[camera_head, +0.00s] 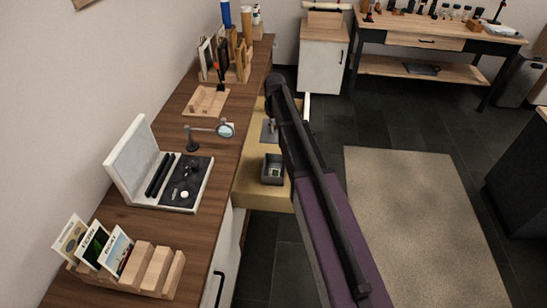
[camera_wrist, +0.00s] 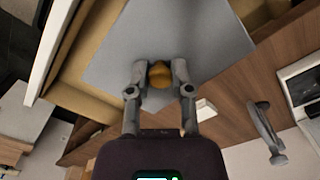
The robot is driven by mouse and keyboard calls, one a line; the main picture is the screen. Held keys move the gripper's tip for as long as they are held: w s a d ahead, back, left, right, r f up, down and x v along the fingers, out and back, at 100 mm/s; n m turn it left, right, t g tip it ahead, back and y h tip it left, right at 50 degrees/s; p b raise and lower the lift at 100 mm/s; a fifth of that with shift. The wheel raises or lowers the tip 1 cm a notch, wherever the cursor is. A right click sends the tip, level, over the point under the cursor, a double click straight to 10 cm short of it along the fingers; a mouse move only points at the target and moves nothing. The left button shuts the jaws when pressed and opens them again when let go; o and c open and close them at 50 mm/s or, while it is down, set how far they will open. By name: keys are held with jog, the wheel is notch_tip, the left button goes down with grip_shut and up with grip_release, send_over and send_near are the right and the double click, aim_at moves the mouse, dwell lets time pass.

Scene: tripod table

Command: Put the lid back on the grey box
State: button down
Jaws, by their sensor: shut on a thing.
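The grey box (camera_head: 265,177) sits open in the pulled-out drawer in the head view, with small items inside that are too small to name. The flat grey lid (camera_wrist: 192,38) fills the upper middle of the wrist view. My gripper (camera_wrist: 160,73) is shut on the lid's round, ochre knob (camera_wrist: 160,76), one finger on each side. In the head view a grey patch that looks like the lid (camera_head: 267,132) shows beside my arm, farther back than the box. My arm hides my fingertips there. I cannot tell how high the lid is above the drawer floor.
The open drawer (camera_head: 247,187) juts out from the wooden counter (camera_head: 205,133).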

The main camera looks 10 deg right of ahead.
notch_tip(320, 180, down, 13)
jog(key=b, duration=1.1)
jog(key=shift+w+m+b, duration=0.3)
jog(key=shift+w+b, duration=0.1)
jog(key=shift+f, duration=0.2)
notch_tip(320, 180, down, 6)
jog(key=b, duration=0.6)
jog(key=shift+r, duration=0.1)
jog(key=shift+f+b, duration=0.25)
jog(key=shift+b, duration=0.1)
dwell(1.7)
dwell(0.4)
jog(key=shift+c, duration=2.2)
grip_release()
